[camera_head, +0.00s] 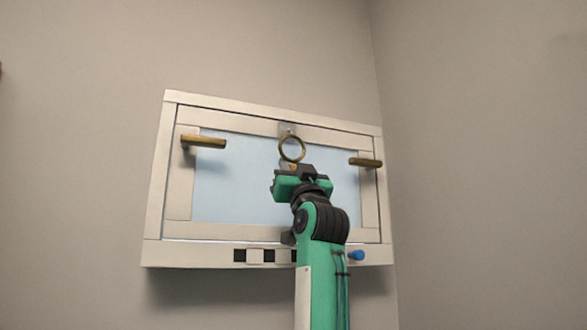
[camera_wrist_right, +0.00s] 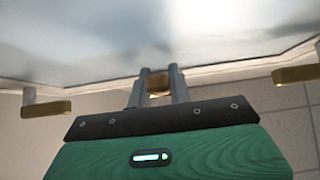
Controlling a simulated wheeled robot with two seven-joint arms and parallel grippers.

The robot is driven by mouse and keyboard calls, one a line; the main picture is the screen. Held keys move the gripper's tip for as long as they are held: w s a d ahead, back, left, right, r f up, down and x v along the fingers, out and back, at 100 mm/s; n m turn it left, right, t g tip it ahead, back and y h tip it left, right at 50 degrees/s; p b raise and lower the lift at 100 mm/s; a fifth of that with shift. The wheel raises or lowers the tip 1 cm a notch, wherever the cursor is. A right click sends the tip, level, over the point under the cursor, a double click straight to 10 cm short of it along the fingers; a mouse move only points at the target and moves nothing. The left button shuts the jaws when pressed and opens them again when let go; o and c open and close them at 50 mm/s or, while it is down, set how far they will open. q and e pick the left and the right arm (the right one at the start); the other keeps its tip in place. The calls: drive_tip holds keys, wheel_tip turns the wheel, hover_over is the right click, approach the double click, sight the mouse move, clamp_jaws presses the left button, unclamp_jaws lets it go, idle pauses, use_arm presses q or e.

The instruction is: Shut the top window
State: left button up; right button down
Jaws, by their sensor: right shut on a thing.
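The top window (camera_head: 245,178) is a pale framed pane high on the wall. A brass ring (camera_head: 292,149) hangs from a small plate at the top middle of its sash. My right gripper (camera_head: 292,170) is at the ring's lower edge and shut on it. In the right wrist view, a brass piece of the ring (camera_wrist_right: 158,86) shows between the two grey fingers. The pane also shows in the right wrist view (camera_wrist_right: 90,35), above the gripper. I cannot tell how far the sash stands out from its frame. My left gripper is not in view.
Brass handles stick out at the left (camera_head: 205,142) and right (camera_head: 366,162) of the sash. The lower frame edge carries dark and pale blocks (camera_head: 255,256) and a blue knob (camera_head: 356,255). A wall corner lies close to the window's right.

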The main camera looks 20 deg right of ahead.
drive_tip(key=shift+w+f, duration=0.2)
drive_tip(key=shift+w, duration=0.05)
drive_tip(key=c, duration=1.6)
unclamp_jaws()
drive_tip(key=o, duration=0.3)
drive_tip(key=shift+w, duration=0.2)
drive_tip(key=shift+s+f+b, duration=0.2)
drive_tip(key=shift+f+b, duration=0.15)
use_arm(q)
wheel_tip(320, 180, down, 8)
drive_tip(key=b, duration=0.7)
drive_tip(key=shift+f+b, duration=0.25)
drive_tip(key=shift+b, duration=0.1)
use_arm(e)
drive_tip(key=v, duration=1.3)
